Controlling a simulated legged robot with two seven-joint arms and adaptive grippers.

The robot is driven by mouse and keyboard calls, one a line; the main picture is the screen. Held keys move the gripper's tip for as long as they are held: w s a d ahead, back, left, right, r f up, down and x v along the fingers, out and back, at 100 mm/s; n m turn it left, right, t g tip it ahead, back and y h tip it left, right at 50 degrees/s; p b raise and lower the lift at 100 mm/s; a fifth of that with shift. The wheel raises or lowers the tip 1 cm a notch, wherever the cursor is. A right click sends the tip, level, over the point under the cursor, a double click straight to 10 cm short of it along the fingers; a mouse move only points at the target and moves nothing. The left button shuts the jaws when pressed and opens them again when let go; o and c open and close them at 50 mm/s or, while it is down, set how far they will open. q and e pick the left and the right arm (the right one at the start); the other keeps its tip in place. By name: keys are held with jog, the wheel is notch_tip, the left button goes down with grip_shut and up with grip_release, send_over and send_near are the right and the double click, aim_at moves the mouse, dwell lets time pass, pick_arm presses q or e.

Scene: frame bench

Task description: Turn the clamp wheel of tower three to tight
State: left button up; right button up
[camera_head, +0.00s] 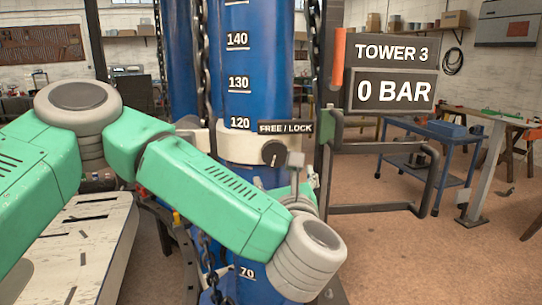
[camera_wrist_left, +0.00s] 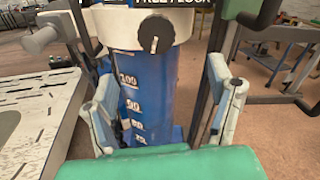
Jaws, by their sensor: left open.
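The tower three clamp wheel appears to be the black round knob (camera_head: 273,153) on a white collar (camera_head: 240,148) around the blue column (camera_head: 262,95), under the "FREE / LOCK" label (camera_head: 286,127). It also shows at the top of the left wrist view (camera_wrist_left: 155,37), where its pale mark points roughly down. My left gripper (camera_head: 301,168) is beside and just below the knob in the head view, partly hidden by my wrist. In the left wrist view its two fingers (camera_wrist_left: 162,82) are spread wide, with nothing held between them. The knob lies beyond them, apparently untouched. My right gripper is not in view.
A sign (camera_head: 396,68) reads "TOWER 3" and "0 BAR". A dark tubular frame (camera_head: 372,209) juts out right of the column. A pale slotted bench (camera_head: 85,245) stands left, and a blue cart (camera_head: 432,150) stands behind right.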

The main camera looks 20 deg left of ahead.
aim_at(275, 155)
pick_arm(q)
jog(key=p+x, duration=0.1)
jog(key=x, duration=0.3)
jog(key=p+x, duration=0.1)
jog(key=x, duration=0.3)
jog(key=a+x, duration=0.1)
jog(key=x, duration=0.4)
jog(key=shift+p, duration=0.4)
jog(key=shift+w, duration=0.2)
jog(key=shift+w+d, duration=0.2)
jog(key=shift+a, duration=0.15)
jog(key=c, duration=1.2)
jog(key=shift+o, duration=0.2)
